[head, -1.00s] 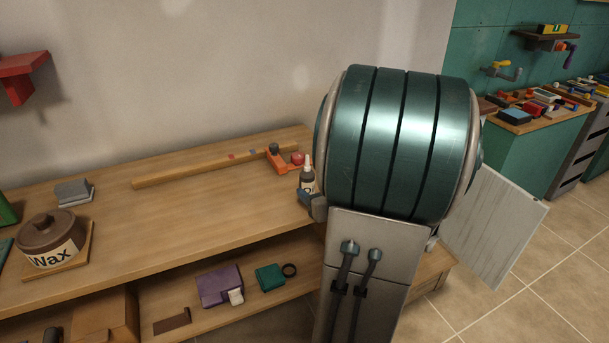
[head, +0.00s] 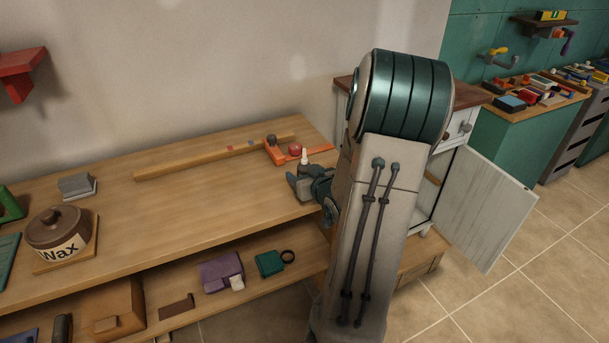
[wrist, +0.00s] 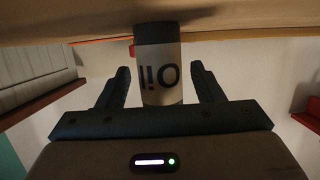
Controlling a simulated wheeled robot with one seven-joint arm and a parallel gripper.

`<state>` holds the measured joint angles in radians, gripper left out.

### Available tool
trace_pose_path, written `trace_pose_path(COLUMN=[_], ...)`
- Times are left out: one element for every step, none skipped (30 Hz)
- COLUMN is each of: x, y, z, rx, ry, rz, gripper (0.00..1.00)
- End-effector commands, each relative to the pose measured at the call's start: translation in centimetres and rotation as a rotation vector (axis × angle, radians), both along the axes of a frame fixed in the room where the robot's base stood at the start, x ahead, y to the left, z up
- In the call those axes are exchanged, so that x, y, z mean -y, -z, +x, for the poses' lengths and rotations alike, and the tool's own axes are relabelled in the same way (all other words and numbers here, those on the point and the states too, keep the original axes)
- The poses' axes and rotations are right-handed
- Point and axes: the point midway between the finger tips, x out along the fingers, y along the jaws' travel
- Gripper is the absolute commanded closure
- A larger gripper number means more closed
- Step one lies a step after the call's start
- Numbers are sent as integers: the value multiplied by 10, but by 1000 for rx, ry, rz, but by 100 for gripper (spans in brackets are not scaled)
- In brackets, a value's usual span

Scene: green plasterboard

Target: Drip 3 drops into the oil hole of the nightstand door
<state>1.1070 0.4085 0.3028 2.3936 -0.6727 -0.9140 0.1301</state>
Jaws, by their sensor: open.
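The oil bottle (head: 304,157), with a pale nozzle, stands on the workbench near its right end; my gripper hides its lower part. In the wrist view the bottle (wrist: 160,78), with an upside-down "Oil" label, is between my two fingers, with gaps on both sides. My gripper (head: 294,181) is open at the bottle, on its near side in the head view. The white nightstand (head: 464,128) with a brown top stands behind my arm, partly hidden. Its pale door (head: 487,208) hangs open to the right. I cannot make out the oil hole.
A wax pot (head: 57,232) sits at the bench's left. The middle of the benchtop (head: 200,205) is clear. A lower shelf holds several items.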

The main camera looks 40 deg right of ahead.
Motion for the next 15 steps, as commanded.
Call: trace_pose_path(x=[0,1,2,2,3,3,3,3,3,3,3,3,3,3,3], y=[2,3,4,4,5,5,5,5,5,5,5,5,5,5,5], z=[7,9,12,14,15,16,16,16,16,16,16,16,16,16,16], rx=[0,0,-1,-1,-1,-1,-1,-1,0,0,0,0,0,0,0], ry=[-3,-3,-3,-2,-2,-1,-1,-1,-1,-1,-1,-1,-1,-1,-1], rz=[1,0,0,0,0,0,0,0,-1,-1,-1,-1,-1,-1,-1], gripper=[39,39,39,39,39,39,39,39,39,39,39,39,45,53,64])
